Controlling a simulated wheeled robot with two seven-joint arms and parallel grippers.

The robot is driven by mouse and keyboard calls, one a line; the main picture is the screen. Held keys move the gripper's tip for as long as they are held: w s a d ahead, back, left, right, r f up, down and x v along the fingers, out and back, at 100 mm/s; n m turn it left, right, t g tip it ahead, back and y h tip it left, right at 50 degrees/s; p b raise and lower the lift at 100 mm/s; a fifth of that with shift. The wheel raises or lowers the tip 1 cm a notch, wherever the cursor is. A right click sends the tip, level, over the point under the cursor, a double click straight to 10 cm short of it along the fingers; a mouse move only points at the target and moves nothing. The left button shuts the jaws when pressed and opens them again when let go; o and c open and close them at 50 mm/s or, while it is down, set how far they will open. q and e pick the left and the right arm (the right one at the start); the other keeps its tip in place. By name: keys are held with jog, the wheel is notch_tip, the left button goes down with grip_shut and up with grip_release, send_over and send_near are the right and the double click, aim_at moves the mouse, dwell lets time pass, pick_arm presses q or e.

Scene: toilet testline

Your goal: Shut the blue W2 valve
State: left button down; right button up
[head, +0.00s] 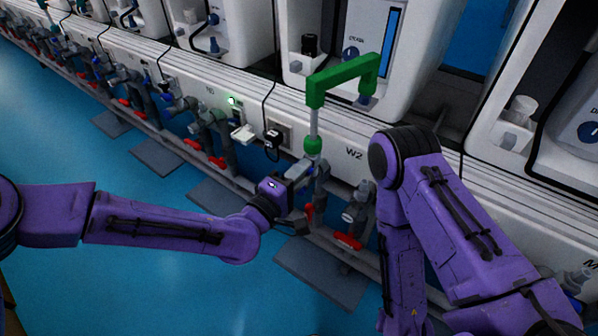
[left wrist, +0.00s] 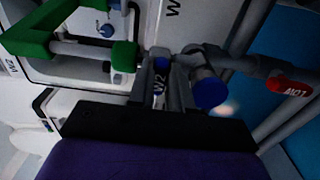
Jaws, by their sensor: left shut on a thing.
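The blue W2 valve shows in the left wrist view as a small blue part (left wrist: 162,64) with a W2 tag, between the fingers. My left gripper (left wrist: 160,80) is shut on it. In the head view my left gripper (head: 303,172) is at the pipework below the green handle, left of the W2 panel label (head: 354,153); the fingers largely hide the valve there. A second round blue cap (left wrist: 210,92) sits just right of the fingers in the wrist view. My right arm crosses the right side of the head view; its gripper is out of frame.
A green angled handle (head: 340,80) stands on a grey rod above my left gripper. Red levers (head: 348,240) sit low on nearby pipes; one marked lever (left wrist: 290,87) shows in the wrist view. White machines line the back. Blue floor lies open at lower left.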

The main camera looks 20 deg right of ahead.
dwell(0.4)
pick_arm(q)
jog(key=c, duration=1)
grip_release()
jog(key=shift+d, duration=0.15)
jog(key=shift+c, duration=0.2)
jog(key=shift+a, duration=0.2)
jog(key=p+v, duration=0.2)
jog(key=v, duration=0.8)
jog(key=shift+s, duration=0.2)
jog(key=shift+a, duration=0.1)
